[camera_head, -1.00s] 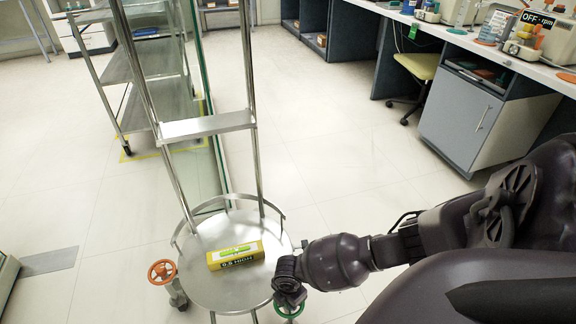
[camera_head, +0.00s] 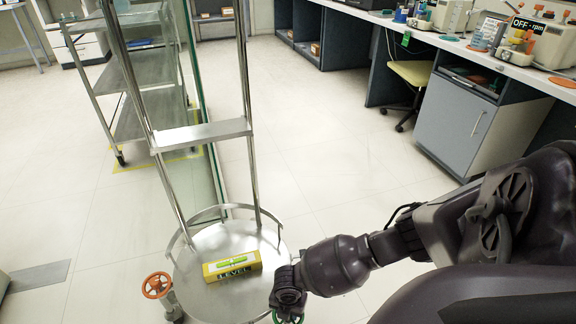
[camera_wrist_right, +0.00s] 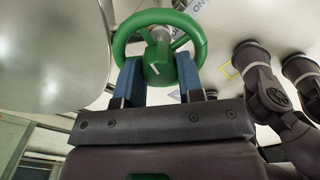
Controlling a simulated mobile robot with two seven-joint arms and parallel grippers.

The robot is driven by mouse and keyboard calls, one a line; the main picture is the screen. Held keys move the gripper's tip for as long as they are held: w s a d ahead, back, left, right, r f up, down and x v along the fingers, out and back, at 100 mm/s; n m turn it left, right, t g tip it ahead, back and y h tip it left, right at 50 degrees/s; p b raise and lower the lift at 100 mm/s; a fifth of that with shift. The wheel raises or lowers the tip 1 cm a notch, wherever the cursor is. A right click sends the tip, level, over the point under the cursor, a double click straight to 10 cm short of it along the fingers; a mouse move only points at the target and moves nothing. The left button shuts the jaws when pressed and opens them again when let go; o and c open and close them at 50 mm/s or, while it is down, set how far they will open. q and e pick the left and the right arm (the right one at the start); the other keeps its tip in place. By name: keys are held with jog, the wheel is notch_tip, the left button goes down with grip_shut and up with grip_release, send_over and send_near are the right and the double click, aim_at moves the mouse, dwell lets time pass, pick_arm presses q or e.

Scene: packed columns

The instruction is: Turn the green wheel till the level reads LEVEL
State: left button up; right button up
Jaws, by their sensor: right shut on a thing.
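The level (camera_head: 231,266) is a yellow box with a green vial, lying on the round metal plate (camera_head: 215,297). Its display reads LEVEL. The green wheel (camera_head: 287,317) shows only in part at the bottom of the head view, mostly hidden behind my right gripper (camera_head: 285,308). In the right wrist view the green wheel (camera_wrist_right: 158,28) fills the upper middle, and the blue fingers of my right gripper (camera_wrist_right: 158,85) are shut on its lower part. My left gripper is not in view.
An orange wheel (camera_head: 157,285) sits at the plate's left edge. Metal posts with a crossbar (camera_head: 202,135) rise behind the plate, beside a glass panel (camera_head: 205,110). A shelf cart (camera_head: 145,90) stands behind. Lab benches (camera_head: 465,125) are at right; open floor lies between.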

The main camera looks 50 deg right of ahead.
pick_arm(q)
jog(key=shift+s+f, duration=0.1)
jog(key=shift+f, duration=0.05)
pick_arm(e)
jog(key=o, duration=0.9)
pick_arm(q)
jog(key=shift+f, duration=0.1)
pick_arm(e)
jog(key=shift+w+r, duration=0.1)
jog(key=shift+r, duration=0.4)
notch_tip(320, 180, up, 5)
jog(key=shift+w+f+p, duration=0.15)
jog(key=shift+f+p, duration=0.05)
jog(key=shift+p, duration=0.95)
pick_arm(q)
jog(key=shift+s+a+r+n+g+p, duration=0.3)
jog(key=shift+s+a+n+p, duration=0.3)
jog(key=shift+p, duration=0.3)
pick_arm(e)
jog(key=r, duration=0.5)
jog(key=shift+s+r, duration=0.1)
jog(key=shift+s, duration=0.2)
